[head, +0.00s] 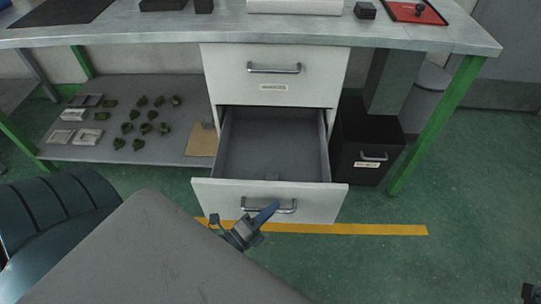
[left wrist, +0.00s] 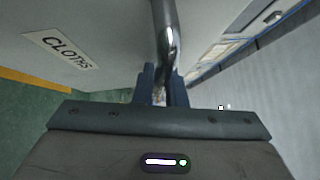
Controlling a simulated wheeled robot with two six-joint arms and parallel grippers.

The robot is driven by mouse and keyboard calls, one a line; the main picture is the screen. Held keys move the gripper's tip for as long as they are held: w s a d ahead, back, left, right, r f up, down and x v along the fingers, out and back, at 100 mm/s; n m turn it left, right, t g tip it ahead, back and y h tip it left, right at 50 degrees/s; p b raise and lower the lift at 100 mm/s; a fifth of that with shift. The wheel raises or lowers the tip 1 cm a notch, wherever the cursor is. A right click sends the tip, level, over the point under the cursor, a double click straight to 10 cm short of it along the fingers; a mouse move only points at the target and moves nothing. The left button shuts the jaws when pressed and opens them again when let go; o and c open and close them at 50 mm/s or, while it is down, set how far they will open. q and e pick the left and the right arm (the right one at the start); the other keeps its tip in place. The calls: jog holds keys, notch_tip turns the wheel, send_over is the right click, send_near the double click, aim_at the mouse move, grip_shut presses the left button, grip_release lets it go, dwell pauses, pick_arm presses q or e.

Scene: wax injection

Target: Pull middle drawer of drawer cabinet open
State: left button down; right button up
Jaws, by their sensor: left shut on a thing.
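The drawer cabinet (head: 275,92) is white and stands under the workbench. Its top drawer is shut. The drawer below it (head: 211,194) is pulled well out, and its grey inside looks empty. Its metal handle (head: 287,210) is on the white front, and it also shows as a bar in the left wrist view (left wrist: 165,28). My left gripper (head: 264,217) is shut on this handle, with its fingers on either side of the bar. A label reading CLOTHS (left wrist: 60,48) is on the drawer front. Anything lower in the cabinet is hidden. A small dark part, seemingly my right gripper (head: 531,293), shows at the right edge.
A low shelf (head: 70,150) at left holds several green pieces and pale frames. A black bin with a handle (head: 367,145) stands right of the cabinet. A green table leg (head: 437,125) is further right. A dark chair (head: 60,215) is at left. The floor at right is clear.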

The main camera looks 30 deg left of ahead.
pick_arm(q)
jog(key=c, duration=1.5)
grip_release()
jog(key=shift+s, duration=0.1)
jog(key=v, duration=1)
jog(key=shift+s+a+f+p, duration=0.1)
jog(key=shift+s+p, duration=0.25)
jog(key=shift+p, duration=0.05)
